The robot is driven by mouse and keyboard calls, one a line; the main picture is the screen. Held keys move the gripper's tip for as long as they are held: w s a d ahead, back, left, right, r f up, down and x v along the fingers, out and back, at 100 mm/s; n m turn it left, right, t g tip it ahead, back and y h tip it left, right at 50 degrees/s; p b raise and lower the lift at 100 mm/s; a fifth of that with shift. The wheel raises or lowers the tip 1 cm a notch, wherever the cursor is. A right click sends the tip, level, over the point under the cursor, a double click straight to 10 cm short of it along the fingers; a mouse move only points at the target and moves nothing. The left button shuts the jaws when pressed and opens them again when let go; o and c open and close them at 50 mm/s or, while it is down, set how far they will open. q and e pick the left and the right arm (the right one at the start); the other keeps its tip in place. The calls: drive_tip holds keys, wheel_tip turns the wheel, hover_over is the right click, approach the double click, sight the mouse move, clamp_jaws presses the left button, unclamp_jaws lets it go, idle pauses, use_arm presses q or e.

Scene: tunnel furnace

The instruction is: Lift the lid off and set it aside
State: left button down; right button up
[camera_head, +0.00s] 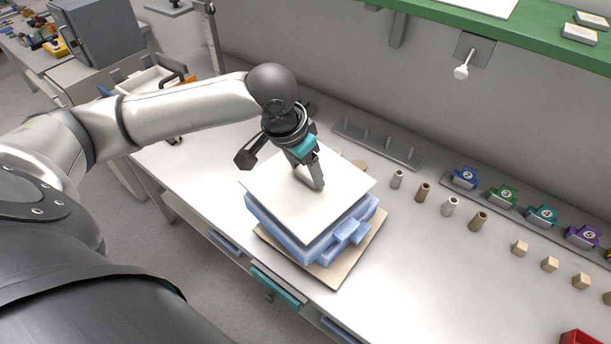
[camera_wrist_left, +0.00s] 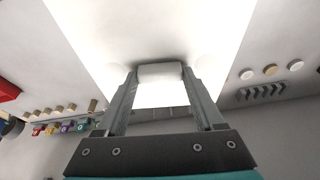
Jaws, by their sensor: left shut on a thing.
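The lid (camera_head: 275,199) is a flat white square plate over a light blue box (camera_head: 322,250). I cannot tell whether it rests on the box or hangs just above it. My left gripper (camera_head: 318,184) reaches down onto the middle of the lid. In the left wrist view the two fingers close around a white block-like handle (camera_wrist_left: 160,72) on the lid (camera_wrist_left: 110,38). The handle is mostly hidden by the fingers in the head view. My right gripper is not in view.
The box sits on a beige board (camera_head: 338,283) on the white table (camera_head: 395,265). Small cylinders (camera_head: 423,191), a peg rack (camera_head: 375,143), wooden cubes (camera_head: 550,264) and numbered coloured pieces (camera_head: 503,196) lie right. A green shelf (camera_head: 530,35) overhangs the back. The table right of the box is clear.

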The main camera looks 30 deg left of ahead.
sight(306, 173)
use_arm(q)
wheel_tip(306, 173, up, 16)
drive_tip(key=p, duration=0.2)
drive_tip(key=shift+r, duration=0.2)
